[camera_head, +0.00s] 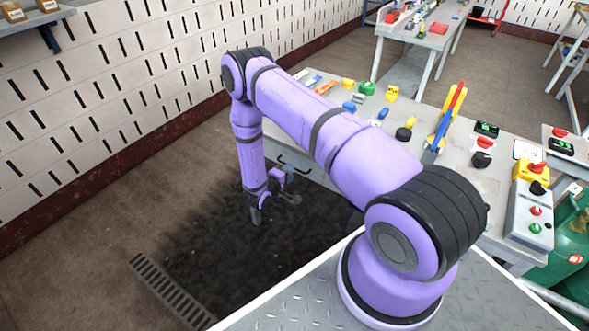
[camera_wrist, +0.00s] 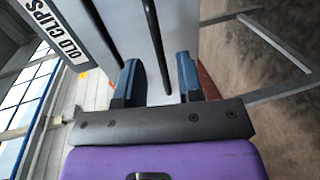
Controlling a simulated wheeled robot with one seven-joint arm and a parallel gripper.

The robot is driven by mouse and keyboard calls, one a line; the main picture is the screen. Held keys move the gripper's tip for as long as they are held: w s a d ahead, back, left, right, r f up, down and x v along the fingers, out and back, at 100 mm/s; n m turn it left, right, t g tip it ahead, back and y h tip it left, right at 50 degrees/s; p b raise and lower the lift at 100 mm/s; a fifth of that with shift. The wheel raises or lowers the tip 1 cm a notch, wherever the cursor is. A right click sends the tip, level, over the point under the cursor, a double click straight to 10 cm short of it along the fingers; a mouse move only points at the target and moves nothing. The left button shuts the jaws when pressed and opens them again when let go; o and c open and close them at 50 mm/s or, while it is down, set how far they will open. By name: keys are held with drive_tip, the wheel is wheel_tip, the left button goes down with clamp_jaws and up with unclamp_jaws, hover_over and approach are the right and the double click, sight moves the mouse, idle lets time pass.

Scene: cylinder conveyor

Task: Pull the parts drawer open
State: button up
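The parts drawer's light grey front (camera_wrist: 182,20) fills the middle of the wrist view, with a dark handle bar (camera_wrist: 153,40) running across it. In the head view the handle (camera_head: 294,166) shows as a dark bar under the workbench edge, and my arm hides part of that side. My gripper (camera_wrist: 159,80) is open, its two blue-tipped fingers well apart. The bar's near end lies between the fingers in the picture, with gaps on both sides. I cannot tell whether the fingertips reach around it. In the head view my gripper (camera_head: 291,187) hangs low, beside the bench front.
The workbench (camera_head: 335,118) carries several small coloured parts and controls. A dark mat (camera_head: 235,265) and a floor grate (camera_head: 170,292) lie below. The floor left of my gripper is clear.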

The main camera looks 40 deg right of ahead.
drive_tip(key=shift+x, duration=2.1)
clamp_jaws()
